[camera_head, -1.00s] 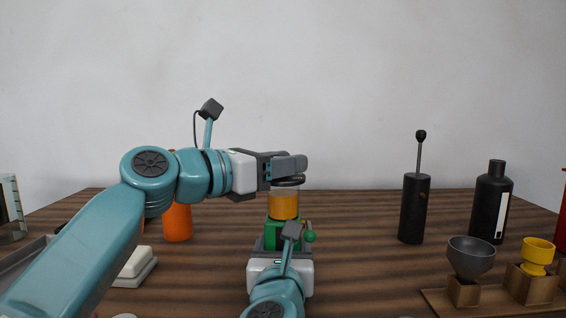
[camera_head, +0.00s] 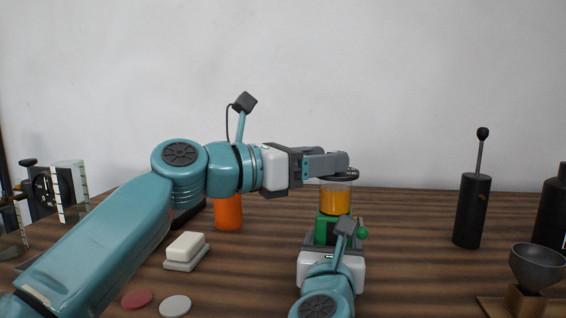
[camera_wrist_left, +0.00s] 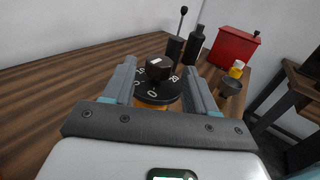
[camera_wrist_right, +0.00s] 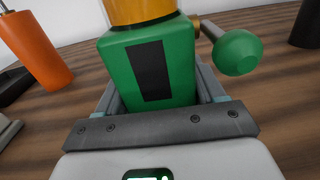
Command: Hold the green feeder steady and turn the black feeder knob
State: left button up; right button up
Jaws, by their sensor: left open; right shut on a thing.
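The green feeder (camera_head: 325,229) stands upright on the table with an amber section (camera_head: 335,200) above its green body. My right gripper (camera_wrist_right: 160,88) is shut on the green body, one finger on each side. My left gripper (camera_wrist_left: 160,78) is open at the top of the feeder. The black feeder knob (camera_wrist_left: 159,67) sits between its fingers, above a black dial (camera_wrist_left: 158,92) with white letters. In the head view the left fingers and the dark top (camera_head: 346,173) overlap, and the knob is mostly hidden. A green ball handle (camera_wrist_right: 237,53) sticks out from the feeder's side.
An orange cylinder (camera_head: 228,212) and a white block (camera_head: 185,247) stand left of the feeder. A black cylinder with a lever (camera_head: 472,210) and a grey funnel (camera_head: 537,267) stand to the right. Two flat discs, red (camera_head: 137,298) and pale (camera_head: 175,306), lie at front left.

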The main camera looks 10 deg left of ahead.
pick_arm(q)
jog(key=v, duration=0.8)
jog(key=shift+a, duration=0.25)
jog(key=shift+s, duration=0.15)
jog(key=d+r+n+t+y, duration=0.3)
jog(key=d+r+n+t, duration=0.2)
jog(key=d+r+t, duration=0.25)
jog(key=s+d+f+n+y, duration=0.2)
jog(key=s+f+n+y, duration=0.4)
jog(key=y, duration=0.5)
jog(key=shift+m, duration=0.4)
jog(key=w, duration=0.8)
jog(key=w+f, duration=0.1)
jog(key=w, duration=0.4)
jog(key=shift+d+f, duration=0.1)
jog(key=shift+d, duration=0.05)
